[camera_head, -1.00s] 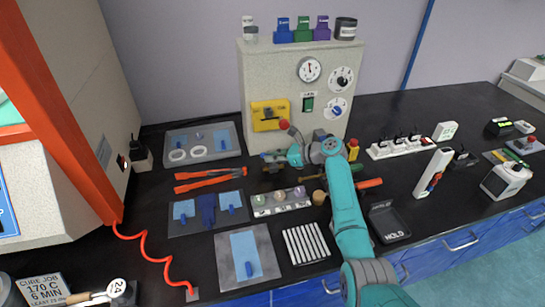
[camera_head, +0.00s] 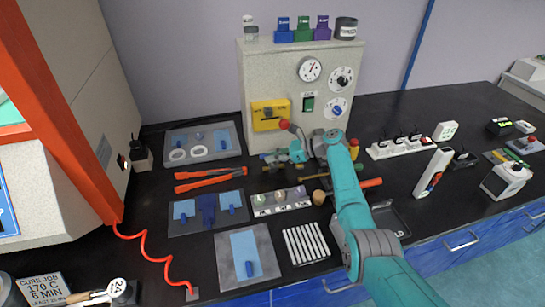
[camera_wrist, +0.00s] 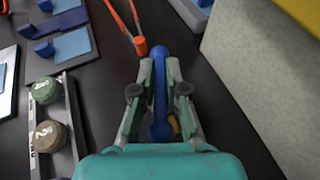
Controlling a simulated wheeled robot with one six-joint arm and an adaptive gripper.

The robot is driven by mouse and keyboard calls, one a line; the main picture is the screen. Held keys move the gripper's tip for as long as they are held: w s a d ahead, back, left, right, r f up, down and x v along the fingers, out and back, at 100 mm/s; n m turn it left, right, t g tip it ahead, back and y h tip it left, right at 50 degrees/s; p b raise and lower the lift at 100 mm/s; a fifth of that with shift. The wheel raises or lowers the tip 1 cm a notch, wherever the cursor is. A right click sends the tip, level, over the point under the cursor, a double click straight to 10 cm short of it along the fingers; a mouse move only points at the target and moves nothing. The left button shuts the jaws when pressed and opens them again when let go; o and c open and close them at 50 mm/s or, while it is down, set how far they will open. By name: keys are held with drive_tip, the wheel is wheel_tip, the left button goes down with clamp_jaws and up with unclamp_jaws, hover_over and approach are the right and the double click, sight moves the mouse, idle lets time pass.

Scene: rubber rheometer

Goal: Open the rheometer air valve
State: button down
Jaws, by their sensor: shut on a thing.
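The blue valve lever (camera_wrist: 160,95) lies lengthwise between the fingers of my gripper (camera_wrist: 159,68) in the wrist view. The fingers are shut on it, one on each side, and its rounded end sticks out past the fingertips. A small yellow piece (camera_wrist: 174,123) shows beside the lever near the palm. In the head view, my gripper (camera_head: 284,157) is low in front of the grey cabinet (camera_head: 256,76), just above the bench. The valve body is mostly hidden by my gripper and wrist.
Red-handled tongs (camera_head: 211,177) lie left of my gripper. A rack of labelled pots (camera_head: 282,201) stands in front of it. A yellow panel (camera_head: 269,115) is on the cabinet front, below left of the dial gauge (camera_head: 309,69). A HOLD tray (camera_head: 391,222) is partly behind my arm.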

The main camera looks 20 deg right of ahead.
drive_tip(key=c, duration=1.2)
unclamp_jaws()
drive_tip(key=shift+f, duration=0.1)
drive_tip(key=v, duration=1.2)
